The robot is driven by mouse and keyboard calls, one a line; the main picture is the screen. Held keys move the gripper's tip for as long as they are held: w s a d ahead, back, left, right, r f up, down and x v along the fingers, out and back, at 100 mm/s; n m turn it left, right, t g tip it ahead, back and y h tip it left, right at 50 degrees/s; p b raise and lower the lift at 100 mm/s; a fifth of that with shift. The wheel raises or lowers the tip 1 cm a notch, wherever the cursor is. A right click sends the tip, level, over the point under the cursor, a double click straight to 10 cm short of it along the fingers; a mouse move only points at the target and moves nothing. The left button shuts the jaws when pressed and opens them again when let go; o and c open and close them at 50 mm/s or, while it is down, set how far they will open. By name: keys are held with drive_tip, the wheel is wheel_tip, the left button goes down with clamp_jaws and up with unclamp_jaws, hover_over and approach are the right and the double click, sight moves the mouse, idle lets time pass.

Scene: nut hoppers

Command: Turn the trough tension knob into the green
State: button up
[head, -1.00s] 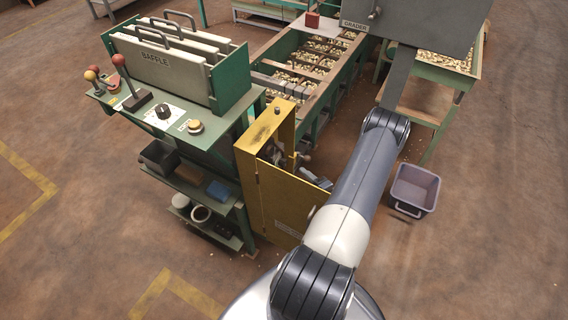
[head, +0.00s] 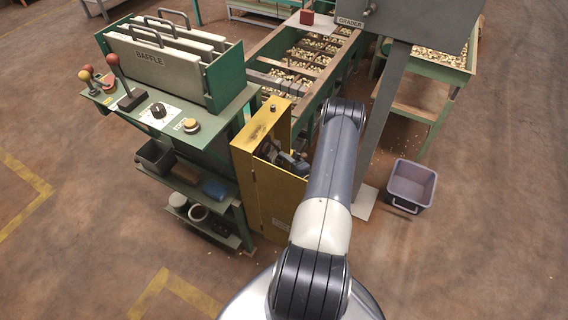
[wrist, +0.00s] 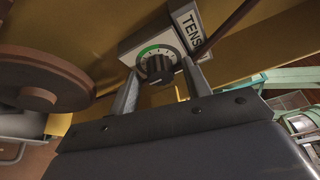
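The tension knob (wrist: 157,68), dark and ridged, sits on a pale plate with a green arc (wrist: 152,49) above it and a partly cut-off label (wrist: 189,30) reading "TENS". It shows in the wrist view, upper middle; where its mark points is too small to tell. My gripper (wrist: 160,75) is open, one finger either side of the knob; whether they touch it I cannot tell. In the head view my gripper (head: 290,160) is partly hidden inside the yellow cabinet (head: 256,180), and the knob is not visible.
A brown wheel (wrist: 45,82) is close to the left of my gripper, and a dark rod (wrist: 222,28) slants at upper right. In the head view, the baffle bench (head: 225,118) stands left of the cabinet, a grey post (head: 385,120) right of my arm, and a grey bin (head: 411,185) on the floor.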

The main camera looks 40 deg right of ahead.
drive_tip(key=c, duration=0.8)
drive_tip(key=shift+c, duration=0.2)
drive_tip(key=shift+m+b, duration=0.3)
drive_tip(key=shift+b, duration=0.05)
drive_tip(key=shift+m+g+y+b, duration=0.3)
drive_tip(key=shift+m+g+b, duration=0.4)
drive_tip(key=shift+m+b, duration=0.25)
drive_tip(key=shift+d+r+m+g+y+b, duration=0.15)
drive_tip(key=shift+m+g+y+b, duration=0.6)
drive_tip(key=shift+m, duration=0.7)
drive_tip(key=o, duration=1)
